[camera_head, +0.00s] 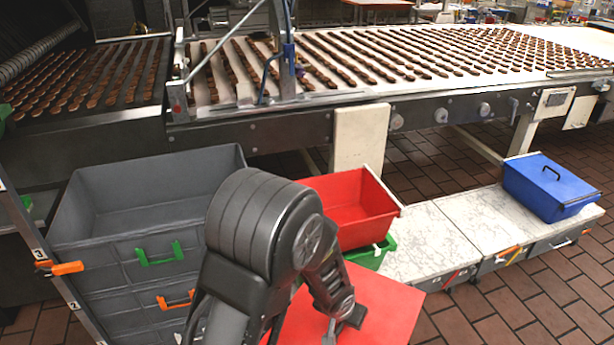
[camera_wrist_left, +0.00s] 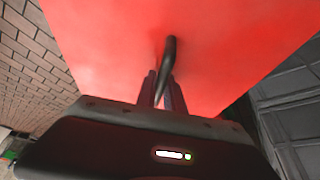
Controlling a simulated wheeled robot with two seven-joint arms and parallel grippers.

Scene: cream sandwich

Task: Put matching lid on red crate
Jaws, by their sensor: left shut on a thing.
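The red crate (camera_head: 349,209) stands open behind my left arm, on top of a green crate (camera_head: 373,257). Its left part is hidden by the arm. A flat red lid (camera_head: 383,308) hangs in front of the crates, below and apart from the red crate. My left gripper (camera_head: 335,328) is shut on the lid's handle. In the left wrist view the lid (camera_wrist_left: 225,50) fills most of the picture, and the dark handle (camera_wrist_left: 169,58) sits between the gripper's fingers (camera_wrist_left: 163,88). My right gripper is in neither view.
Stacked grey crates (camera_head: 150,205) stand at the left. A low marble-topped bench (camera_head: 432,243) runs right of the red crate, with a blue lidded crate (camera_head: 553,187) at its far end. A conveyor with biscuits (camera_head: 400,55) runs behind. Tiled floor (camera_head: 530,310) is clear at the lower right.

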